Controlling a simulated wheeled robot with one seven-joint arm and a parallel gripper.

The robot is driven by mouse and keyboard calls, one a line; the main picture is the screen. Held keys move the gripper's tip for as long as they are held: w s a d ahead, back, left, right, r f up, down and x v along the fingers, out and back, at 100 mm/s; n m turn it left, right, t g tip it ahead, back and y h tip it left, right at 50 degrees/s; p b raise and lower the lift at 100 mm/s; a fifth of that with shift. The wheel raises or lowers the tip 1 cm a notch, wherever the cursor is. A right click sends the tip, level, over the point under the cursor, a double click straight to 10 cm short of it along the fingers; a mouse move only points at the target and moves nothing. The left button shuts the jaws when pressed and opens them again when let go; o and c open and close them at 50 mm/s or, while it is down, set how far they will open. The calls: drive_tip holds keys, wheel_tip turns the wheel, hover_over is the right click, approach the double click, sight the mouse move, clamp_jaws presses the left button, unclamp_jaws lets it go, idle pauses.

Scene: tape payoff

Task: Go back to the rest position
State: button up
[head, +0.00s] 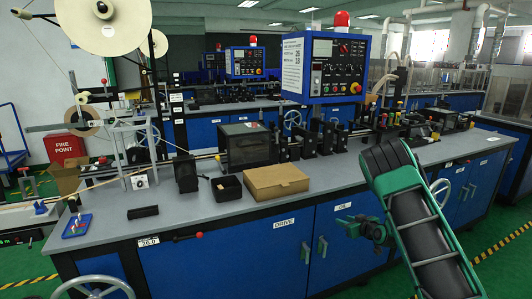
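The tape payoff stand (128,148) is at the left of the grey bench. A brown tape roll (83,121) hangs upright on its left side. A large cream disc (103,26) is mounted above it at the top left. A pale tape strand (60,200) runs low across the left end of the bench.
On the grey benchtop (225,220) are a closed cardboard box (275,184), a small open black bin (227,188) and a black block (143,212). A blue control panel (326,65) rises behind. A handwheel (96,282) juts out lower left.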

drive_tip(key=s+d+r+m+g+h, duration=0.25)
drive_tip(key=s+d+r, duration=0.25)
drive_tip(key=s+r, duration=0.45)
drive_tip(key=s+d+r+m+g+h, duration=0.1)
drive_tip(key=s+d+r+m+g, duration=0.15)
drive_tip(key=s+d+r, duration=0.7)
drive_tip(key=s+a+r+m+g, duration=0.1)
drive_tip(key=s+a+m+g, duration=0.1)
drive_tip(key=s, duration=1.2)
drive_tip(key=s+a+r+m+g, duration=0.1)
drive_tip(key=s+a+g, duration=0.2)
drive_tip(key=s, duration=1.2)
drive_tip(key=s+a+r+m+g, duration=0.1)
drive_tip(key=s+a+m+g, duration=0.1)
drive_tip(key=s, duration=1.2)
drive_tip(key=shift+s+a+r+m+g, duration=0.2)
drive_tip(key=shift+a+r+m+g, duration=0.1)
drive_tip(key=shift+r, duration=0.1)
